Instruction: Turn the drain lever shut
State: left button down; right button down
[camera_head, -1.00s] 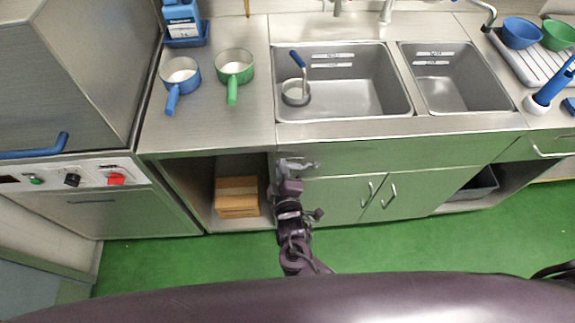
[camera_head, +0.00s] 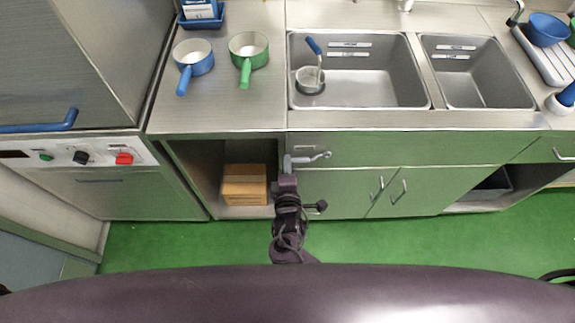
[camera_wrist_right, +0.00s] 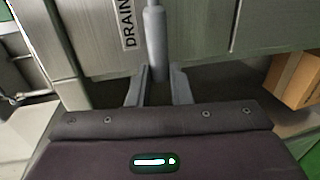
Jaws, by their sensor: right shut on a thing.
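The drain lever (camera_head: 312,156) is a grey bar on the front of the cabinet, below the left sink bowl. In the head view it runs roughly level to the right from my right gripper (camera_head: 287,165). In the right wrist view the lever (camera_wrist_right: 155,42) is a grey rod beside a "DRAIN" label (camera_wrist_right: 128,22). The fingers of my right gripper (camera_wrist_right: 160,88) are on either side of its near end and shut on it. They partly hide that end. My left gripper is in neither view.
A cardboard box (camera_head: 244,184) sits in the open bay left of the lever. Cabinet doors with handles (camera_head: 398,192) are to the right. A blue pan (camera_head: 193,60) and a green pan (camera_head: 248,52) stand on the counter. The green floor (camera_head: 180,245) in front is clear.

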jog(key=shift+f, duration=0.1)
jog(key=c, duration=1.6)
grip_release()
jog(key=shift+s, duration=0.1)
jog(key=s, duration=0.2)
jog(key=s+r, duration=0.1)
jog(key=s, duration=0.4)
jog(key=shift+s+r, duration=0.25)
